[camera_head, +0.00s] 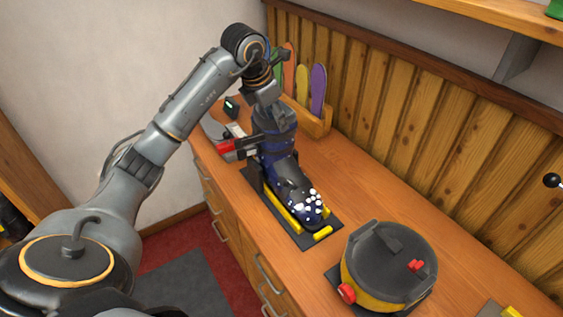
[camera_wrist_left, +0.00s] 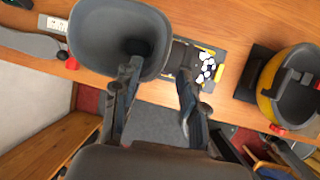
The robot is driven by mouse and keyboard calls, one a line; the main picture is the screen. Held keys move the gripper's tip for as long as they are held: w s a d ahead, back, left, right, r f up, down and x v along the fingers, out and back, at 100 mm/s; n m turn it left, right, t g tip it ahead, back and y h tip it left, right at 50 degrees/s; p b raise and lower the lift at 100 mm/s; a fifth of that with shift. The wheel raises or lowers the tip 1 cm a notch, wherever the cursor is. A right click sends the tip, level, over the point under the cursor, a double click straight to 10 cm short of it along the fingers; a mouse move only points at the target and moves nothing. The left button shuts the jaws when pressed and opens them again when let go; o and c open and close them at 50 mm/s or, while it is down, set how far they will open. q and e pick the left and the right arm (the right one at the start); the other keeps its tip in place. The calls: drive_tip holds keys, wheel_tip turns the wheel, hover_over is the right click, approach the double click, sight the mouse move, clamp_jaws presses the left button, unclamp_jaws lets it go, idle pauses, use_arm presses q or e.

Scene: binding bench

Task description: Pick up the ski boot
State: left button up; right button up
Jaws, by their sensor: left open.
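The ski boot (camera_head: 288,182) is dark blue and black with white dots on its toe. It stands upright on a black plate with yellow rails (camera_head: 320,234) on the bench, toe toward the camera. My left gripper (camera_head: 268,143) is open at the boot's upper shaft, which its fingers partly hide. In the left wrist view the boot's grey-blue cuff (camera_wrist_left: 98,30) and dotted toe (camera_wrist_left: 207,66) show beyond the open fingers (camera_wrist_left: 160,78). One finger overlaps the cuff; I cannot tell whether it touches. My right gripper is not in view.
A black-and-yellow round machine with red knobs (camera_head: 390,262) stands on the bench (camera_head: 345,185) to the right. A wooden rack (camera_head: 318,122) with coloured boards is behind the boot. A grey item (camera_head: 212,130) lies left of the boot. The panelled wall (camera_head: 420,120) bounds the bench.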

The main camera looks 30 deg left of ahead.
use_arm(q)
drive_tip(key=shift+x, duration=1.2)
drive_tip(key=p, duration=0.2)
hover_over(283, 150)
wheel_tip(283, 150, down, 4)
drive_tip(key=shift+f, duration=0.1)
drive_tip(key=shift+w+f, duration=0.2)
drive_tip(key=shift+f, duration=0.15)
drive_tip(key=shift+c, duration=0.3)
clamp_jaws()
drive_tip(key=shift+w+a+r, duration=0.1)
drive_tip(key=shift+w+r, duration=0.05)
drive_tip(key=shift+r, duration=0.05)
